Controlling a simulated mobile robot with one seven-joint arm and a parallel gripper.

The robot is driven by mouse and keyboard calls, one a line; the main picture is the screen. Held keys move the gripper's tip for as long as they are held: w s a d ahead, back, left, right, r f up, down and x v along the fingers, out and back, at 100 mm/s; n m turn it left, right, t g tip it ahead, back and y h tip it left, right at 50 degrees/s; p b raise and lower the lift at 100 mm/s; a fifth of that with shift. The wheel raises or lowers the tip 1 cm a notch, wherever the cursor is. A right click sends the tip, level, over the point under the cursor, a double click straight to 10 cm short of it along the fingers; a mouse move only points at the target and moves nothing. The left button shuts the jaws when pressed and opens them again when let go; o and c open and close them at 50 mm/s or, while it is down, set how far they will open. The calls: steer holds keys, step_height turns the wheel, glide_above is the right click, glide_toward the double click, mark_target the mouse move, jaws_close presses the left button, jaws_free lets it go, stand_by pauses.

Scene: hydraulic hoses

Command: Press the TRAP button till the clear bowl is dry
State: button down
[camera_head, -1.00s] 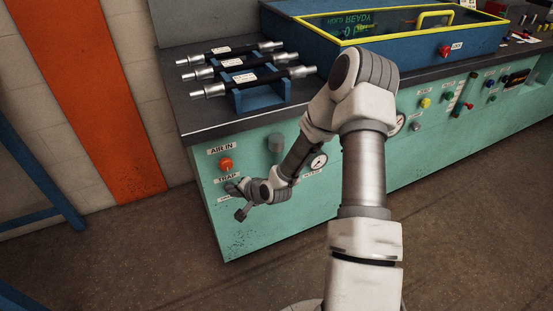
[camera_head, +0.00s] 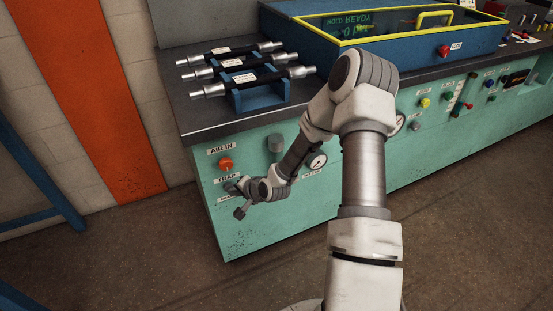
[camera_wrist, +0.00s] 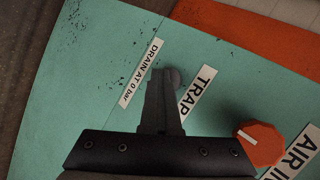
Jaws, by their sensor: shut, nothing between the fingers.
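The grey round TRAP button (camera_wrist: 175,78) shows in the wrist view beside the white TRAP label (camera_wrist: 196,90), partly hidden by my fingertips. My gripper (camera_wrist: 161,75) is shut and empty. Its tips are over or right at the button; I cannot tell whether they touch it or press it in. In the head view the shut gripper (camera_head: 237,192) is at the bench's left front panel, just below the TRAP label (camera_head: 228,180), and hides the button. A grey cup-shaped part (camera_head: 276,143) on the panel may be the bowl; I cannot tell whether it holds water.
The orange AIR IN knob (camera_wrist: 260,144) is close to my gripper, and it also shows in the head view (camera_head: 226,163). A round gauge (camera_head: 317,161) is to the right. Several hoses lie on a blue rack (camera_head: 262,97) on the bench top. The floor in front is clear.

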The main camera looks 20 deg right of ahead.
steer(key=shift+w+r, duration=0.25)
steer(key=shift+r, duration=0.15)
steer(key=s, duration=0.6)
steer(key=shift+s+d+f+p, duration=0.15)
steer(key=shift+f+p, duration=0.1)
steer(key=shift+p, duration=0.1)
stand_by(0.6)
